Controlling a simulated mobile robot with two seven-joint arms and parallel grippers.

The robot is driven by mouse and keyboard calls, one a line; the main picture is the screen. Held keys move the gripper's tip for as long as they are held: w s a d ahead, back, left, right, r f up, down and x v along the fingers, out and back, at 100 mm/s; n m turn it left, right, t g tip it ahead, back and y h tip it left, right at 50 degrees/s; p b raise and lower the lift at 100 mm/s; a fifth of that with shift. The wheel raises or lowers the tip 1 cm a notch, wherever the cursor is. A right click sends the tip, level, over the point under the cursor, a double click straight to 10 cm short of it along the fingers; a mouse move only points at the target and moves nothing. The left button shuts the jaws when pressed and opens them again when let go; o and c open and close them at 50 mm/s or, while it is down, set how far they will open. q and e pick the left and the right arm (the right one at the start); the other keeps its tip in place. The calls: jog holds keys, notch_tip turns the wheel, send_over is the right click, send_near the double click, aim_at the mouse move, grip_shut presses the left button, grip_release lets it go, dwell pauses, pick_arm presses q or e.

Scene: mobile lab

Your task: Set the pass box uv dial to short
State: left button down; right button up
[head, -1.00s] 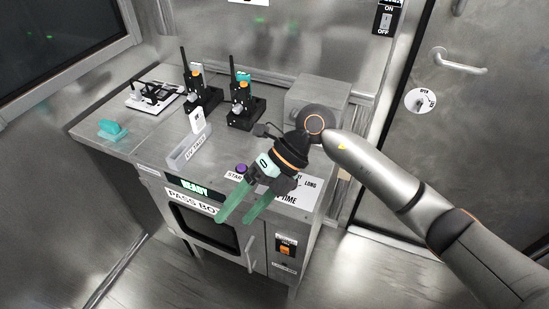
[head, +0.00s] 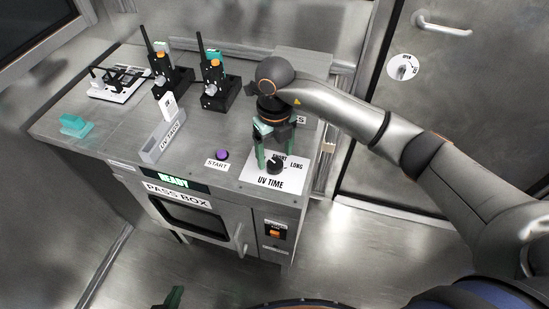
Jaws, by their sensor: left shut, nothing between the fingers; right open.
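The black UV time dial (head: 275,167) sits on a white label plate (head: 269,184) at the front right of the pass box top (head: 232,182). LONG is printed to the dial's right; SHORT is above it, partly covered. I cannot tell which way the pointer faces. My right gripper (head: 275,158) is open and points down over the dial, its green fingers to either side. I cannot tell whether they touch it. My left gripper (head: 173,298) shows only as a green fingertip piece at the bottom edge, shut and empty, away from the box.
A purple START button (head: 222,155) lies just left of the dial plate. A UV pass tray (head: 163,141) with a white card, two black radio-like devices (head: 215,90), a clamp stand (head: 120,83) and a teal block (head: 75,124) stand further left. A READY display (head: 172,181) is on the front.

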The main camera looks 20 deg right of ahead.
aim_at(275, 166)
jog(key=shift+f, duration=1.5)
grip_shut()
